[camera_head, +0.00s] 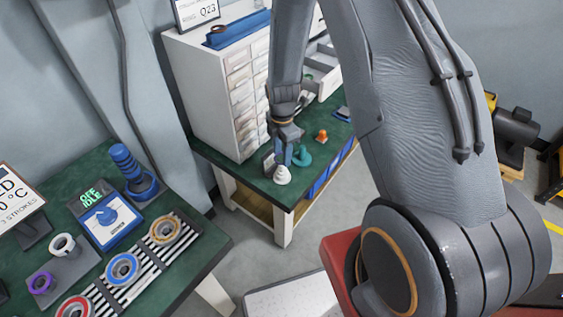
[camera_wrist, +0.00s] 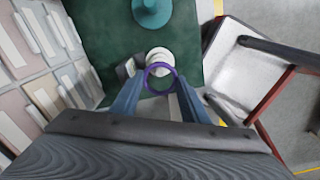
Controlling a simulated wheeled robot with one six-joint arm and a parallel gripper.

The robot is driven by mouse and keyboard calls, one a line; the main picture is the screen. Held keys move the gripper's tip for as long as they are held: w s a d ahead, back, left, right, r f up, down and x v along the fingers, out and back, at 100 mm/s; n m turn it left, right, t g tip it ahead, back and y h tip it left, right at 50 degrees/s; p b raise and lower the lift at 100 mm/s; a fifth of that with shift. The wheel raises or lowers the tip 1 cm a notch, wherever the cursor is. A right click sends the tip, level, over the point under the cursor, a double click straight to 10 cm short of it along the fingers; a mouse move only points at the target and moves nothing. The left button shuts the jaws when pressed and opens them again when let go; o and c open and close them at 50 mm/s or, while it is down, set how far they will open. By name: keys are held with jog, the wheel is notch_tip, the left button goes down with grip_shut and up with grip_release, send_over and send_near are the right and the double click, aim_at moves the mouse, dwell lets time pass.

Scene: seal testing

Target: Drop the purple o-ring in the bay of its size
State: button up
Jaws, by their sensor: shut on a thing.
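The purple o-ring (camera_wrist: 147,78) is held between the blue fingertips of my gripper (camera_wrist: 160,90) in the wrist view, and its open middle shows. In the head view my gripper (camera_head: 287,158) points down above the green-topped far bench (camera_head: 252,180), beside the drawer cabinet. The ring cannot be made out there. The white drawer cabinet (camera_head: 222,75) has several shut small drawers on its side, also seen in the wrist view (camera_wrist: 35,40). One drawer (camera_head: 325,75) stands open behind my arm, partly hidden. I cannot tell which bay matches the ring's size.
A white cone-like piece (camera_head: 282,175) stands below my gripper, with a teal piece (camera_head: 302,156) and an orange piece (camera_head: 321,136) close by.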

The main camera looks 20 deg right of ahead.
jog(key=shift+r, duration=1.55)
notch_tip(320, 180, up, 7)
jog(key=p, duration=0.4)
